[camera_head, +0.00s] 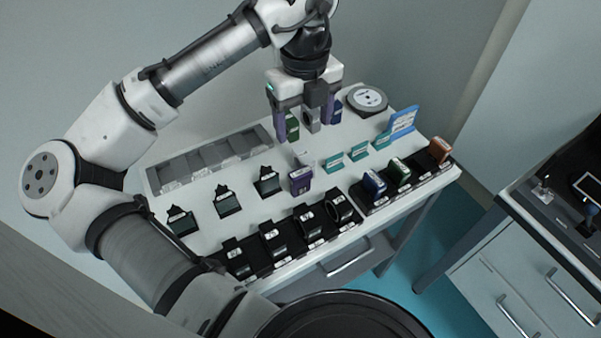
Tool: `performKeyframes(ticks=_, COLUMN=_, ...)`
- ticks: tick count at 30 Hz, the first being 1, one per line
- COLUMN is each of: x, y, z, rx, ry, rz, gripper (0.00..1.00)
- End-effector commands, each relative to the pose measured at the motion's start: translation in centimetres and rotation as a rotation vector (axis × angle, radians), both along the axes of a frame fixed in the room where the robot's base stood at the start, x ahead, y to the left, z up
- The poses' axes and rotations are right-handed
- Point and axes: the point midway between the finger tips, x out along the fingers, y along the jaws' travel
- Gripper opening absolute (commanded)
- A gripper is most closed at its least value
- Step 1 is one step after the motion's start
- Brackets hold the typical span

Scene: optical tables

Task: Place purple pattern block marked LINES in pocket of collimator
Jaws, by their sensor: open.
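A purple block (301,183) with a pale label on top stands upright near the middle of the white table; its lettering is too small to read. My gripper (304,123) points down above the table, behind the block in the picture and apart from it. Its two fingers are spread, with no block seen held between them. I cannot tell for sure which thing is the collimator; a row of black holders (308,228) with white labels stands along the front edge, one with a round opening (341,206).
Blue, green and orange blocks (399,171) stand in a black rack at the right front. Black stands (227,200) are at left, a grey compartment tray (209,158) behind them. A round disc (367,99) and blue sign (402,122) are at the back right.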

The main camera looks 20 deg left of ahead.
Motion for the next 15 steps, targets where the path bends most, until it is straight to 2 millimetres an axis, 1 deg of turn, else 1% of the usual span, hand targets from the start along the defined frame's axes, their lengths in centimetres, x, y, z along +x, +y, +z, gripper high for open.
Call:
performKeyframes(ticks=9, x=-0.1, y=0.0, z=-5.8, rx=0.001, ry=-0.001, rz=0.000, gripper=0.71)
performKeyframes(ticks=12, x=0.0, y=0.0, z=-7.1, rx=0.001, ry=-0.002, rz=0.000, gripper=0.71)
performKeyframes(ticks=15, x=0.0, y=0.0, z=-7.7, rx=0.002, ry=-0.003, rz=0.000, gripper=0.71)
